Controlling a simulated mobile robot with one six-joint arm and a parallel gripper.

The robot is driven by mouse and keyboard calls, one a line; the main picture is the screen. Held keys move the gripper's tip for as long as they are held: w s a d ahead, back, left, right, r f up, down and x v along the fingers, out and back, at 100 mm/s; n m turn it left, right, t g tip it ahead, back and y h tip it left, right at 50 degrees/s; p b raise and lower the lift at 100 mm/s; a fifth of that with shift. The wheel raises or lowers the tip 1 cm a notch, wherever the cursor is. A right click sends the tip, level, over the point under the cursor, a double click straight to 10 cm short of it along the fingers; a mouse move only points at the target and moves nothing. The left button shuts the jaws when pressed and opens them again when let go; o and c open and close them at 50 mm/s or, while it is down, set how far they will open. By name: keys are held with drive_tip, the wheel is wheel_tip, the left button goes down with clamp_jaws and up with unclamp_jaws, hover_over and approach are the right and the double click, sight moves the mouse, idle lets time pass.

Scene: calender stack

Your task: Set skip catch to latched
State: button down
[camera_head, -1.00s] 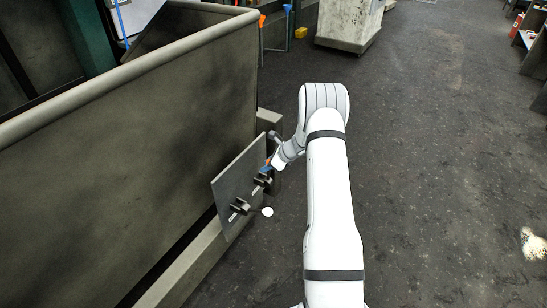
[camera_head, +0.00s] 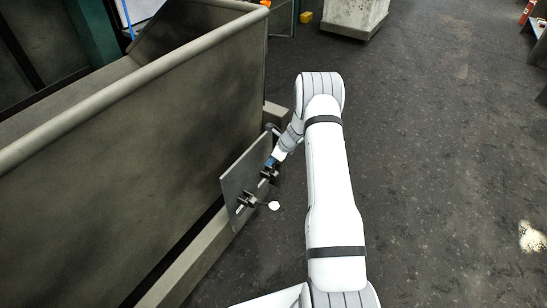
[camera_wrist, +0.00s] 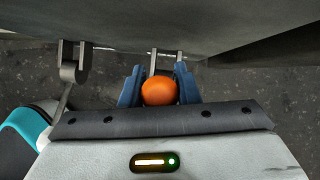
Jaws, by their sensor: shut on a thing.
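A grey plate (camera_head: 237,191) on the side of the large grey skip (camera_head: 190,125) carries two dark brackets. The nearer bracket (camera_head: 245,200) has a lever ending in a white ball knob (camera_head: 274,206). My gripper (camera_head: 271,163) is at the farther bracket (camera_head: 270,175). In the wrist view, its blue fingers (camera_wrist: 159,91) are shut on an orange ball knob (camera_wrist: 159,91). A bracket (camera_wrist: 166,59) shows just behind that knob, and its lever is mostly hidden. The other bracket (camera_wrist: 70,68) and its lever stand to the left, apart from the fingers.
The skip wall and its lower ledge (camera_head: 185,258) run along the left. The dark floor (camera_head: 430,180) to the right of my arm is open. A pale block (camera_head: 352,18) and a small yellow object (camera_head: 306,17) are farther back.

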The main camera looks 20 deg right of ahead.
drive_tip(key=c, duration=1.3)
unclamp_jaws()
drive_tip(key=shift+w+f, duration=0.15)
drive_tip(key=shift+o, duration=1)
drive_tip(key=shift+a, duration=0.1)
drive_tip(key=v, duration=0.8)
drive_tip(key=shift+p, duration=0.45)
